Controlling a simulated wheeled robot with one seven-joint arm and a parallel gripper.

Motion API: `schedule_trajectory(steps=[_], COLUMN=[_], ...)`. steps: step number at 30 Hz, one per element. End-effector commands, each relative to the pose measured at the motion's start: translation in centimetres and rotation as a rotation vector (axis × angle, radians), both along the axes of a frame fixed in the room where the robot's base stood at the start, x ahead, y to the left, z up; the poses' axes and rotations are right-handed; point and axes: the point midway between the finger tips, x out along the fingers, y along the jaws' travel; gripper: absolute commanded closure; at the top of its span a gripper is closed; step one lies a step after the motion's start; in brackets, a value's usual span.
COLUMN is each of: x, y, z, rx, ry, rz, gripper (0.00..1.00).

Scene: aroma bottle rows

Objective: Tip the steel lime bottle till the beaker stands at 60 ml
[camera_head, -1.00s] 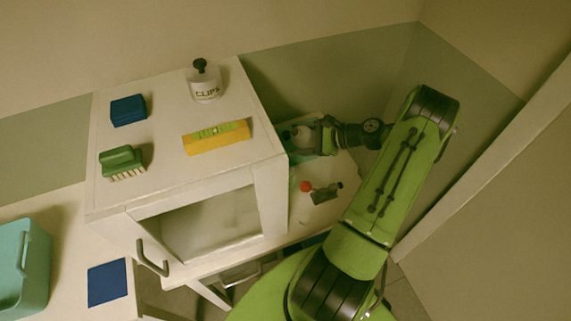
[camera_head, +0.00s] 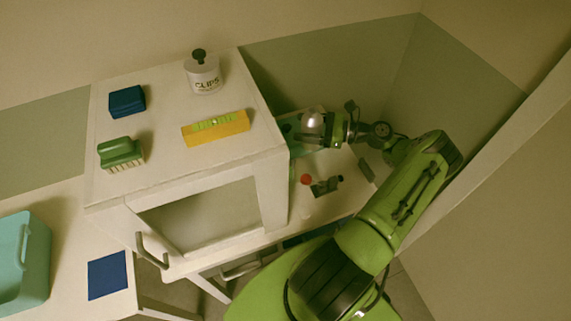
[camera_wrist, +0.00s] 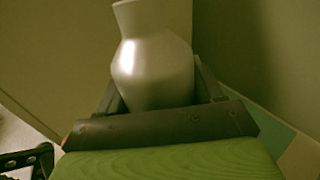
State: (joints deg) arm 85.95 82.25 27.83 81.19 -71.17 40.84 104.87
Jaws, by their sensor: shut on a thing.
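A silver, shiny steel bottle (camera_head: 313,119) is held by my gripper (camera_head: 327,127) beside the right wall of the white cabinet. In the wrist view, the bottle (camera_wrist: 152,68) stands between the jaws with its narrower neck at the top, and no label shows. The gripper (camera_wrist: 158,90) is shut on its body. In the head view the bottle looks about upright and raised above the worktop. I cannot make out the beaker or its level in either view.
The white cabinet (camera_head: 190,170) stands left of the gripper. On it are a clips jar (camera_head: 204,78), a yellow level (camera_head: 215,127), a green brush (camera_head: 120,153) and a blue block (camera_head: 127,101). A red-topped item (camera_head: 306,180) and a dark item (camera_head: 326,187) lie below the gripper.

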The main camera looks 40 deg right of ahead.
Motion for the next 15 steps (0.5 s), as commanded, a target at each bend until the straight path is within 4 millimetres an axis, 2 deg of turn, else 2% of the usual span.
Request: schedule_trajectory(steps=[2,11,15], x=[0.0,0.0,0.0], y=[-0.2,-0.3,-1.4], z=[-0.7,-0.2,0.7], rx=[0.054,0.075,0.073], ry=[-0.005,-0.003,-0.006], rz=[-0.003,-0.002,-0.004], gripper=[0.76,0.76,0.76])
